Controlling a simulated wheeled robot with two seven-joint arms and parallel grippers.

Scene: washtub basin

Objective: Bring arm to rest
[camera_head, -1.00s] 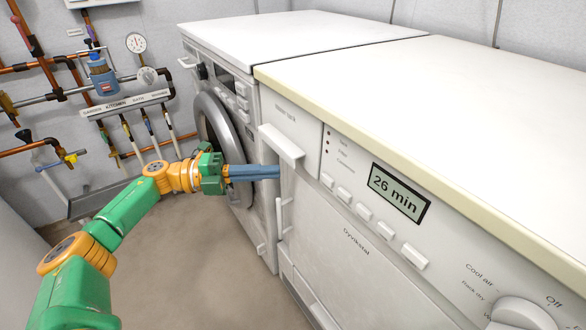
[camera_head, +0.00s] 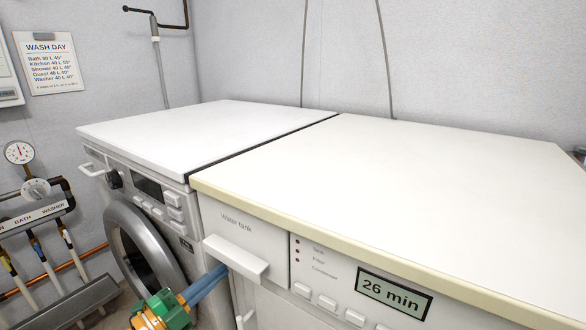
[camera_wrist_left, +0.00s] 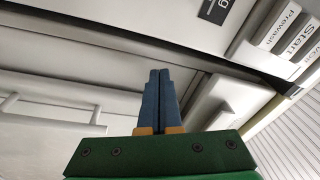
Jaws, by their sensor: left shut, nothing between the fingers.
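My left gripper (camera_head: 218,273) comes in at the bottom of the head view, green and orange with blue fingers. The fingers are together and empty. Their tips end by the dryer's front, just below and left of the white water tank handle (camera_head: 236,257); I cannot tell if they touch. In the left wrist view the shut blue fingers (camera_wrist_left: 159,80) point up the frame with nothing between them. Most of my left arm is below the head view. My right gripper is not in view.
The dryer (camera_head: 266,243) with a 26 min display (camera_head: 394,293) stands at right. The washer (camera_head: 150,195), with a round door (camera_head: 135,245), stands left of it. Both tops are bare. Pipes and a gauge (camera_head: 19,152) are on the left wall.

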